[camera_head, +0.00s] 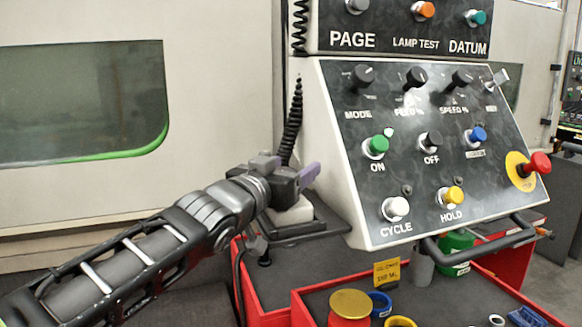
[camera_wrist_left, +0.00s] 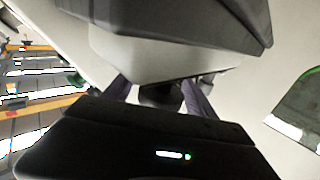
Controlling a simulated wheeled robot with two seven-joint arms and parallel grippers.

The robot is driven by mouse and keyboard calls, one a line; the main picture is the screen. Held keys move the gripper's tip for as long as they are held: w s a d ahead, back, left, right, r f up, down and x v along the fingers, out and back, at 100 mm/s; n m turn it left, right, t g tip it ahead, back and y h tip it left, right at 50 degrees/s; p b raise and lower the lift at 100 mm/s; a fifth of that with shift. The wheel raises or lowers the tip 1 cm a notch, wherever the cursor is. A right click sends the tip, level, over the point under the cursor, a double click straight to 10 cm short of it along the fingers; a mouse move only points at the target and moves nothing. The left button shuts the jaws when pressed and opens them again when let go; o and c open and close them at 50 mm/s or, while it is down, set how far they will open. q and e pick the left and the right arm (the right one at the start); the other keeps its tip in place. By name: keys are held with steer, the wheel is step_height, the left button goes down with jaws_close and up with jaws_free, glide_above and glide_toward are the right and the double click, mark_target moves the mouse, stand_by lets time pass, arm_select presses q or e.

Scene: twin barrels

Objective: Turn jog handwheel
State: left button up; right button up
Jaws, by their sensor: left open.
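My left gripper (camera_head: 289,172) is open beside the left edge of the control console, its two purple fingers apart. A pale unit with a dark base (camera_head: 296,212), by the lower end of a coiled cord, is partly hidden behind it; I cannot tell whether this carries the jog handwheel. In the left wrist view the fingers of my left gripper (camera_wrist_left: 157,97) stand either side of a small dark part (camera_wrist_left: 160,94) under a pale, dark-edged body (camera_wrist_left: 150,50). I cannot tell whether they touch it. No handwheel rim shows clearly. My right gripper is not in view.
The slanted console (camera_head: 410,150) fills the right, with knobs, buttons and a red emergency stop (camera_head: 538,163). A dark bar handle (camera_head: 485,242) juts below it. Red trays (camera_head: 300,308) with a gold-lidded jar (camera_head: 351,305) stand beneath. A pale machine door (camera_head: 220,80) is behind my left arm.

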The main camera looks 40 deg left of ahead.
arm_select(q)
steer(key=c, duration=1.4)
steer(key=h+p, duration=0.1)
steer(key=p, duration=0.1)
steer(key=m+h+p, duration=0.1)
steer(key=p, duration=0.2)
steer(key=shift+d+r+m+h+p, duration=0.3)
steer(key=shift+d+r, duration=0.1)
steer(key=shift+f+m+h+p, duration=0.15)
steer(key=shift+m+h+p, duration=0.25)
steer(key=shift+h+p, duration=0.2)
steer(key=shift+d+f+m+h+b, duration=0.1)
steer(key=shift+f+m+h+b, duration=0.3)
steer(key=shift+h+b, duration=0.25)
steer(key=h+b, duration=0.1)
steer(key=m+h+b, duration=0.1)
steer(key=b, duration=0.1)
steer(key=m+h+b, duration=0.1)
steer(key=b, duration=0.1)
steer(key=shift+d+f+g, duration=0.2)
steer(key=shift+f+g, duration=0.05)
steer(key=shift+g, duration=0.05)
steer(key=shift+s+d+r+m+g+h+b, duration=0.1)
steer(key=shift+d+r+m+g+h+b, duration=0.1)
steer(key=shift+m+g+h+b, duration=0.55)
steer(key=shift+s+d+r+m+h, duration=0.15)
steer(key=shift+m+h, duration=0.3)
steer(key=shift+h, duration=0.55)
